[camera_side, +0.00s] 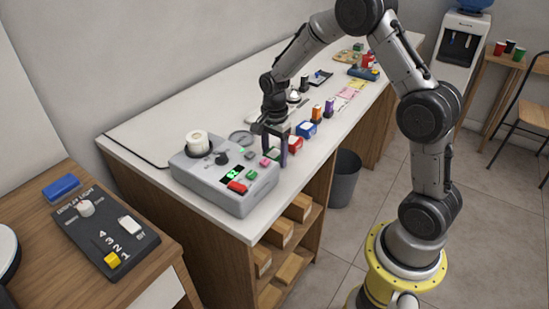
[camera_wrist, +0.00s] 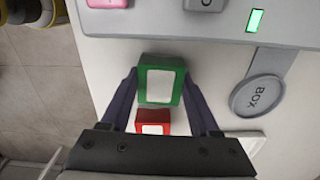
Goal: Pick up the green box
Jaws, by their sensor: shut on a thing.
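The green box (camera_wrist: 160,84), with a white label on its face, sits between the two dark fingers of my gripper (camera_wrist: 160,76) in the wrist view. The fingers are shut on its left and right sides. In the side view my gripper (camera_side: 274,158) points down at the counter beside the grey control panel, and the green box is mostly hidden between its fingers. I cannot tell whether the box is touching the counter.
A red box (camera_wrist: 153,122) with a white label stands close to the green one. The grey panel (camera_side: 222,172) with buttons is just left of my gripper. A blue box (camera_side: 307,130) and several small items line the counter (camera_side: 160,130) farther back.

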